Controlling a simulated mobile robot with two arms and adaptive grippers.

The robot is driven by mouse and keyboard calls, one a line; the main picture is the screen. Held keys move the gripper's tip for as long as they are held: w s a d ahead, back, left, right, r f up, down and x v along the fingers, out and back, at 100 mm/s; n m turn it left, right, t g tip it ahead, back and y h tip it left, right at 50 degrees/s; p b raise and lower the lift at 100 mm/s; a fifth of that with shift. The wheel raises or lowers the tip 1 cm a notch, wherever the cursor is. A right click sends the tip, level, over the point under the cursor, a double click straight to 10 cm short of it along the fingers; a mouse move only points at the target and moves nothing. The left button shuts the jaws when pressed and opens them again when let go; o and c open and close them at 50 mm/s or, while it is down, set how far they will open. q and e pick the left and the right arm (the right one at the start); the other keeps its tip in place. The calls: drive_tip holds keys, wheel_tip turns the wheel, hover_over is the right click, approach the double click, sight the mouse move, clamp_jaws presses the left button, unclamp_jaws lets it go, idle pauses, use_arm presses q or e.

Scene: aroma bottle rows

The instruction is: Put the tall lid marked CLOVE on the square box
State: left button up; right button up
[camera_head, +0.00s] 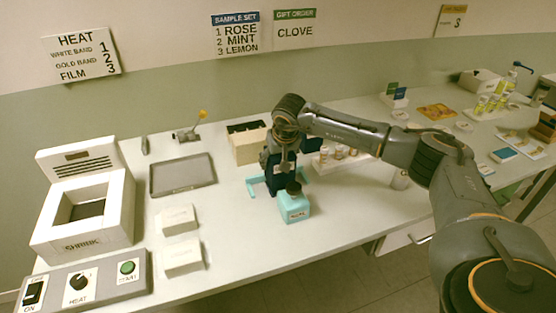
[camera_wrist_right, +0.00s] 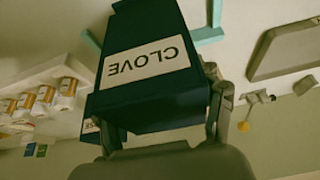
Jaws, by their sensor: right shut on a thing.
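The tall dark navy lid (camera_wrist_right: 145,95) fills the middle of the right wrist view, and its white CLOVE label reads upside down there. My right gripper (camera_wrist_right: 165,115) is shut on it, with a finger on either side. In the head view my right gripper (camera_head: 283,150) is over the lid (camera_head: 272,178), partly covering it. The lid stands between teal strips (camera_head: 252,187) on the table. I cannot make out a square box under the lid, nor whether the lid touches anything below. My left gripper is not in view.
A cream box (camera_head: 247,145) is behind. A grey tray (camera_head: 182,175), white blocks (camera_head: 183,257) and the shrink heater (camera_head: 85,215) are left. Small bottles (camera_head: 340,154) stand in a rack to the right.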

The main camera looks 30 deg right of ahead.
drive_tip(key=shift+s+a+f, duration=0.1)
drive_tip(key=shift+s+f, duration=0.15)
drive_tip(key=shift+f, duration=0.35)
drive_tip(key=shift+c, duration=0.5)
drive_tip(key=shift+w+f+b, duration=0.25)
drive_tip(key=shift+w+b, duration=0.05)
drive_tip(key=shift+s+f, duration=0.1)
drive_tip(key=shift+f, duration=0.05)
drive_tip(key=o, duration=1.3)
